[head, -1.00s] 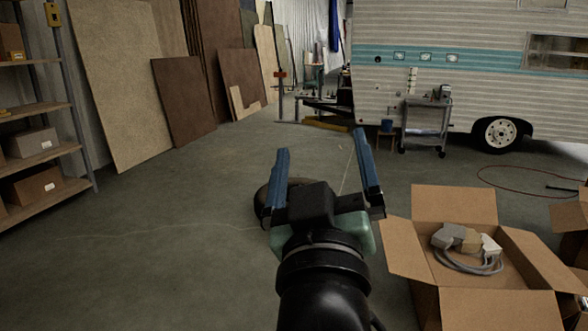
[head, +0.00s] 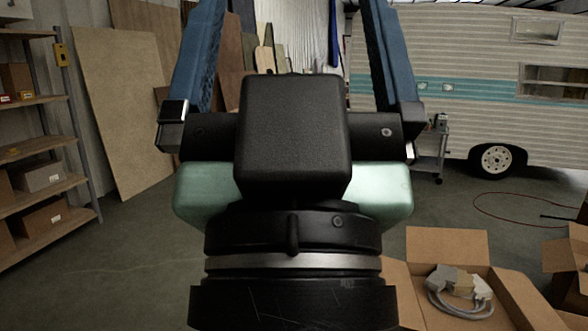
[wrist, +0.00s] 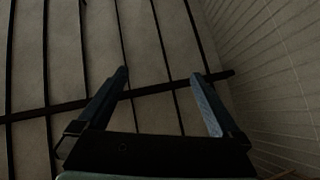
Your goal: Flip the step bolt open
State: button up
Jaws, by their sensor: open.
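My gripper (head: 287,12) is raised close in front of the head camera, its two blue fingers spread apart and pointing up past the top edge. Nothing shows between the fingers. In the wrist view my gripper (wrist: 160,76) is also open and empty, facing a ceiling with dark beams (wrist: 150,92). The vintage camper (head: 475,62), pale with a teal stripe, stands at the back right, well away from my gripper. I cannot make out the step bolt in either view; my arm hides part of the camper's left end.
Open cardboard boxes stand at the lower right; the nearer box (head: 408,262) holds grey cables. A grey cart (head: 430,150) stands by the camper. A red hose (head: 480,211) lies on the floor. Shelves (head: 50,143) and leaning boards (head: 122,110) line the left. Floor at left is clear.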

notch_tip(320, 180, up, 3)
jog(key=shift+f+p, duration=0.2)
jog(key=shift+p, duration=0.4)
